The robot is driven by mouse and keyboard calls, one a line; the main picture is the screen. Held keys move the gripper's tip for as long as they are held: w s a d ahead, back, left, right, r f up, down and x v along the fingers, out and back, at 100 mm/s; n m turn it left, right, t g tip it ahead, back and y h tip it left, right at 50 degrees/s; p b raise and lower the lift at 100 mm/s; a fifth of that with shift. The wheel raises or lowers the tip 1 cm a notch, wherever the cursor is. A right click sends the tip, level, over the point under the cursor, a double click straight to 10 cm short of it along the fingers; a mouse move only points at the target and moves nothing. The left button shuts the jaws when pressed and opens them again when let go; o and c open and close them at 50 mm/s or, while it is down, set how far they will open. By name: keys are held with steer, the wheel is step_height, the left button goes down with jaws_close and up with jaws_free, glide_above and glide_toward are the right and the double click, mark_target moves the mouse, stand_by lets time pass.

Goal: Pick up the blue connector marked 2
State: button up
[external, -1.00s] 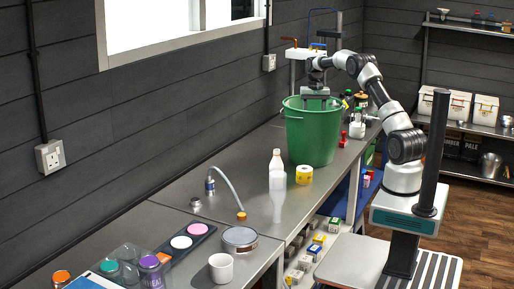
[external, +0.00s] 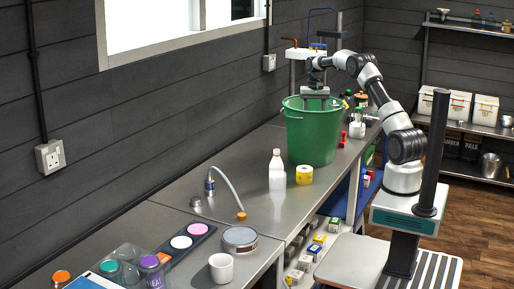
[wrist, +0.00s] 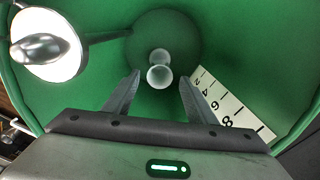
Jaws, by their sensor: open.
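I cannot make out a blue connector marked 2 in any view. My gripper (external: 316,99) is at the mouth of the green bucket (external: 312,140) on the bench, pointing down. In the wrist view my gripper (wrist: 160,76) is open, its fingers apart over the green inside of the bucket (wrist: 100,65). A pale, rounded, see-through thing (wrist: 160,74) shows between the fingertips, lower in the bucket. I cannot tell what it is. Nothing is held.
A white scale strip (wrist: 230,107) with numbers lies along the bucket's inside. A round metal-and-white thing (wrist: 45,45) shows at upper left. A white bottle (external: 276,172) and yellow roll (external: 304,175) stand near the bucket. The bench in front is partly clear.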

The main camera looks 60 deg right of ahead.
step_height(320, 180, up, 15)
steer(key=n+t+y+b, duration=0.15)
steer(key=n+t, duration=0.25)
steer(key=n, duration=1.2)
glide_above(211, 175)
steer(key=s+d, duration=0.1)
steer(key=s, duration=0.4)
step_height(211, 175, down, 12)
steer(key=x, duration=1)
steer(key=shift+w+d+f, duration=0.1)
steer(key=shift+w+f, duration=0.15)
steer(key=shift+f, duration=0.1)
steer(key=shift+d+x, duration=0.2)
steer(key=shift+x, duration=1.25)
steer(key=shift+d+x, duration=0.15)
steer(key=shift+x, duration=1.3)
steer(key=shift+s+a+f, duration=0.1)
steer(key=shift+s+a, duration=0.05)
steer(key=shift+s, duration=0.05)
steer(key=shift+c, duration=0.4)
